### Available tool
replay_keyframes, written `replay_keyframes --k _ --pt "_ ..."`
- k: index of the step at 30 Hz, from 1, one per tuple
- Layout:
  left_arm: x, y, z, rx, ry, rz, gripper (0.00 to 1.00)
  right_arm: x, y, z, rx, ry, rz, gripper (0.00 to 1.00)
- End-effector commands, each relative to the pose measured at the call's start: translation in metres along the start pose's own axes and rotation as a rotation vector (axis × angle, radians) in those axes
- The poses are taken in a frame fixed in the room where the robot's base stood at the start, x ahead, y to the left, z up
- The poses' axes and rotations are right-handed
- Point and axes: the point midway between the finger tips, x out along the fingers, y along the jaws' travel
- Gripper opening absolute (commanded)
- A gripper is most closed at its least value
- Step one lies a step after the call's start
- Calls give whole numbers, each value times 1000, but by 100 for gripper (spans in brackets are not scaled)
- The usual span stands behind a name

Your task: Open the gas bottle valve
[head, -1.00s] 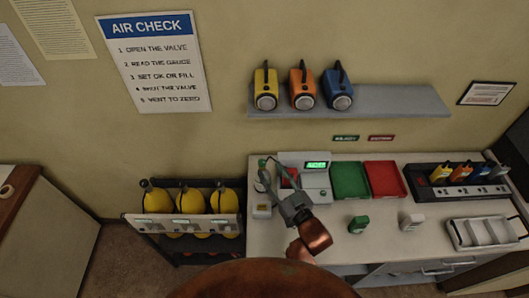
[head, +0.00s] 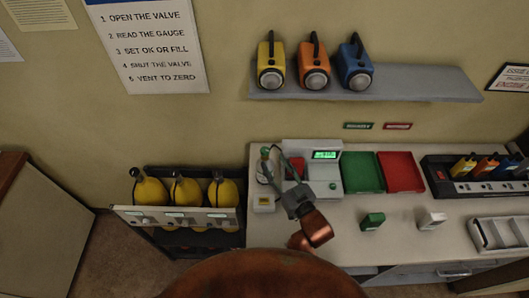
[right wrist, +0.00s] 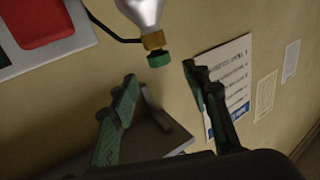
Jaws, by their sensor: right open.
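In the right wrist view a pale gas bottle (right wrist: 140,12) has a brass neck (right wrist: 154,40) and a green valve knob (right wrist: 158,60). My right gripper (right wrist: 160,74) is open, its green fingers on either side of the line to the knob. The knob is at or just beyond the fingertips; contact cannot be told. In the head view the green knob (head: 265,151) shows small at the left of the console unit, beside my right gripper (head: 275,168). The bottle body is hard to make out there. My left gripper is not in view.
The console unit with a lit green display (head: 325,155) stands close to my right gripper. A green tray (head: 362,173) and a red tray (head: 400,172) lie to its right. A rack of yellow cylinders (head: 180,218) stands left of the bench. A shelf (head: 420,84) with lamps is above.

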Motion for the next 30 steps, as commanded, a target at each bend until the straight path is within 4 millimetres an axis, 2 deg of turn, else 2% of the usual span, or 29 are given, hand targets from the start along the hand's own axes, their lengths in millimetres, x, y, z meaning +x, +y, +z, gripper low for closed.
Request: replay_keyframes --k 6,15,19,27,30 --pt "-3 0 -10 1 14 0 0 26 -1 -3 0 3 -3 43" --pt "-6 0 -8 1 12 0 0 68 -2 -1 0 1 -3 43" --pt "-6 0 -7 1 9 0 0 77 -2 -1 0 1 -4 43" --pt "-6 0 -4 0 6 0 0 78 -2 -1 0 1 -4 43" --pt "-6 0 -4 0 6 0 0 78 -2 -1 0 1 -4 38"
